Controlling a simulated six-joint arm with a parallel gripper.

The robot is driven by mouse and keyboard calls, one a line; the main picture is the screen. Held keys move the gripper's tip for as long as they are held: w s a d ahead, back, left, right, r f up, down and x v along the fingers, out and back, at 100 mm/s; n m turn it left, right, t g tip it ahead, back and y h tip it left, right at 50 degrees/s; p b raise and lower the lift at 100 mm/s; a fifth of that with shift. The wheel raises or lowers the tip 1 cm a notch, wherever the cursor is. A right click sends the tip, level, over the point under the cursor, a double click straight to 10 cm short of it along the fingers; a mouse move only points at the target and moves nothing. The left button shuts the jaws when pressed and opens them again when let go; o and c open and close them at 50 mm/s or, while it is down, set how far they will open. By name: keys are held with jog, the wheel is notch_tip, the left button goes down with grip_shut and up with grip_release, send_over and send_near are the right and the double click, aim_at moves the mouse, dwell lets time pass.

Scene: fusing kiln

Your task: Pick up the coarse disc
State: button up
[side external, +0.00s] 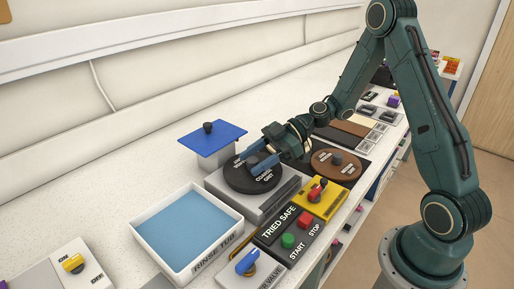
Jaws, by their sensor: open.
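The coarse disc (240,181) is a round, dark disc with white lettering that seems to read "COARSE GRIT". It lies flat on a light grey machine block in the middle of the view. My gripper (251,161) is over the disc's upper right part, with its blue fingers apart and pointing down to the left. The fingers and wrist cover part of the disc and its lettering. I cannot tell whether the fingertips touch the disc or are just above it. Nothing is visible between the fingers.
A brown disc (323,164) lies on a dark mat to the right. A blue plate (213,136) on a stand is behind left. A rinse tub (146,241) of blue water is front left. A yellow switch box (319,204) and a start/stop panel (277,234) are in front.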

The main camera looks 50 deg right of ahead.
jog(key=shift+w+a+f, duration=0.15)
jog(key=shift+a+f, duration=0.05)
jog(key=shift+a, duration=0.25)
jog(key=shift+c, duration=0.2)
grip_shut()
